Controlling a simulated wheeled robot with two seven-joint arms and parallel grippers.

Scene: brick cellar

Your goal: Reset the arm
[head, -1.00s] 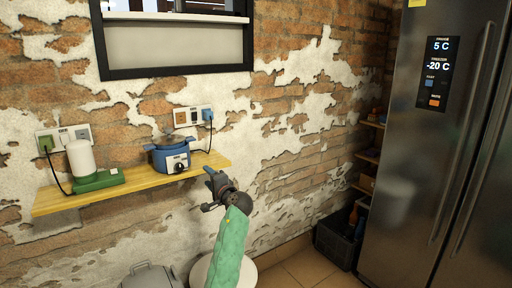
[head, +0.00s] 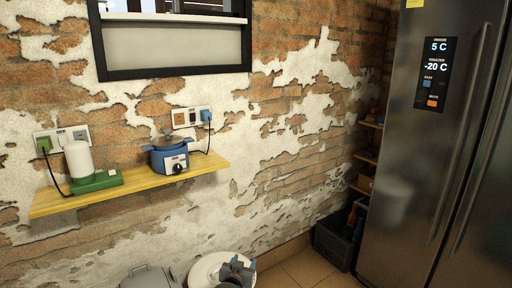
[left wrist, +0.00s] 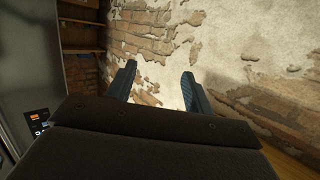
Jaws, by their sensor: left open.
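My left gripper (head: 237,269) is low at the bottom edge of the head view, in front of a round white lid, with most of the arm out of the picture. In the left wrist view its two dark fingers (left wrist: 158,88) stand apart with nothing between them, and the brick wall shows beyond. My right gripper is in neither view.
A yellow wall shelf (head: 140,188) holds a blue cooker (head: 168,158) and a green and white appliance (head: 84,164). Below are the white-lidded bin (head: 203,268) and a grey bin (head: 150,277). A steel fridge (head: 410,170) and a black crate (head: 333,241) stand right.

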